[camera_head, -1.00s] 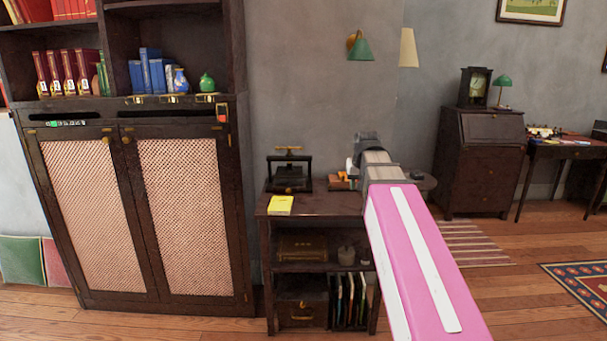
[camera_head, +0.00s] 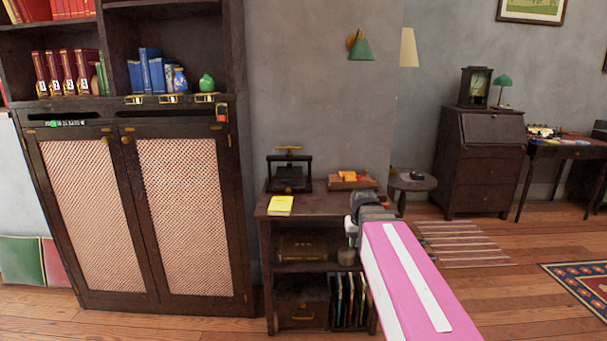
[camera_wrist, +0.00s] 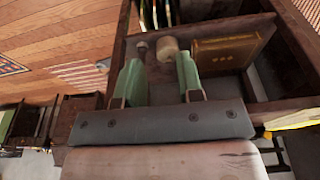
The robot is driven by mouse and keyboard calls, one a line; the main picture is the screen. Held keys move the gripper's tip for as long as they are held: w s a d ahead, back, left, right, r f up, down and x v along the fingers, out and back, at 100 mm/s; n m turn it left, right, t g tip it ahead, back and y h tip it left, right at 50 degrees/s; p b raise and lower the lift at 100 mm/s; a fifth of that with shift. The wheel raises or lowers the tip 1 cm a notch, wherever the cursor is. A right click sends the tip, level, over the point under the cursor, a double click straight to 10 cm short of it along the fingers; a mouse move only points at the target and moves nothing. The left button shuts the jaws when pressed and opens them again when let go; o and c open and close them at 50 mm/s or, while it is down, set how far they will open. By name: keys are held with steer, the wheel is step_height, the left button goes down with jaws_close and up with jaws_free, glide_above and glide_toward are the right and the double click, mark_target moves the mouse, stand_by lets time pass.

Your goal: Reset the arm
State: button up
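My pink and white arm (camera_head: 410,280) reaches in from the lower right in the head view. My gripper (camera_wrist: 160,72) is at its end, in front of the low dark shelf unit (camera_head: 263,240). In the wrist view its two green fingers stand apart with nothing between them, so it is open and empty. In the head view the fingers are too small to judge. Behind the fingers the wrist view shows a pale round jar (camera_wrist: 168,50) and a brown box (camera_wrist: 222,50) on a shelf.
A tall dark cabinet (camera_head: 236,180) stands at left, with a green pot (camera_head: 207,83) and a blue patterned pot (camera_head: 180,79) on its shelf. A yellow pad (camera_head: 280,206) lies on the low unit. A round side table (camera_head: 412,184) stands behind my arm. Open floor (camera_head: 510,295) lies right.

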steer(key=s+f+g, duration=0.1)
steer(key=s+f, duration=0.4)
steer(key=f, duration=0.3)
steer(key=s+f+g, duration=0.1)
steer(key=s+f, duration=0.4)
steer(key=f, duration=0.3)
steer(key=shift+s, duration=0.35)
steer(key=shift+f, duration=0.1)
